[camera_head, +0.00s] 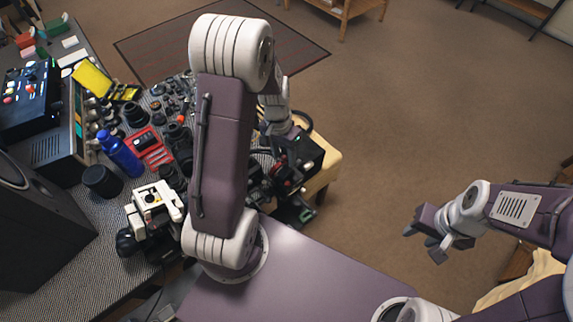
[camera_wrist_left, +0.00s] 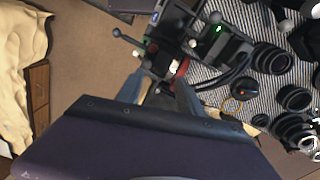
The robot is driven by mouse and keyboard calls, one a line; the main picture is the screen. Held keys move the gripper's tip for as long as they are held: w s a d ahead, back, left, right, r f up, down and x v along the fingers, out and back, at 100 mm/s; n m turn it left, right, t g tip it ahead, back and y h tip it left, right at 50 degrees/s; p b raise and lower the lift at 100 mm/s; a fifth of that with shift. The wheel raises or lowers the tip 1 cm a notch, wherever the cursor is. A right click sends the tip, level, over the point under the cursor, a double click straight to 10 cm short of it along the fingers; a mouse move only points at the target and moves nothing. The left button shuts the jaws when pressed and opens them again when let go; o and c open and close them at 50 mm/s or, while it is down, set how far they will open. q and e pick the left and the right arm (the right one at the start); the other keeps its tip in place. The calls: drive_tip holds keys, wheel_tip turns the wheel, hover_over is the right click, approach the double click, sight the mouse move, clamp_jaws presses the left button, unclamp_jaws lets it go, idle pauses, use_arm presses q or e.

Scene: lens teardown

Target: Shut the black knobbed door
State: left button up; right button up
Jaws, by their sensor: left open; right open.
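A black box (camera_head: 306,152) stands at the table's right edge in the head view, partly hidden by my left arm. In the left wrist view, a black panel (camera_wrist_left: 168,22) with ball-ended knobs around it is at the top, beside a dark unit with a green light (camera_wrist_left: 221,35). This panel looks like the knobbed door, standing away from that unit. I cannot tell its exact angle. My left gripper (camera_wrist_left: 158,90) is open just below the panel, with nothing visible held. Contact cannot be told. My right gripper (camera_head: 425,244) is open and empty over the floor, far from the box.
Camera lenses and small parts crowd the striped table top (camera_wrist_left: 215,75). A blue bottle (camera_head: 120,155), a red tray (camera_head: 150,146), a white-and-black camera (camera_head: 153,203) and a yellow case (camera_head: 92,78) stand left of my arm. Open carpet (camera_head: 400,120) lies to the right.

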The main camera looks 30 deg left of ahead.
sight(286, 168)
use_arm(q)
drive_tip(key=f, duration=0.5)
drive_tip(key=shift+d+f, duration=0.25)
clamp_jaws()
drive_tip(key=p, duration=0.2)
drive_tip(key=w+g+p, duration=0.1)
drive_tip(key=p, duration=0.2)
drive_tip(key=shift+d+r+g+y, duration=0.25)
drive_tip(key=shift+r+g+y, duration=0.05)
drive_tip(key=shift+w+d+f+g+y+b, duration=0.1)
drive_tip(key=shift+w+f+g+y+b, duration=0.15)
drive_tip(key=shift+f+g, duration=0.2)
drive_tip(key=shift+w+d+f+g+y+b, duration=0.15)
drive_tip(key=shift+w+f+g, duration=0.15)
drive_tip(key=shift+f, duration=0.2)
drive_tip(key=shift+f+g, duration=0.1)
drive_tip(key=shift+g, duration=0.25)
drive_tip(key=shift+w+g+b, duration=0.1)
drive_tip(key=shift+g+b, duration=0.3)
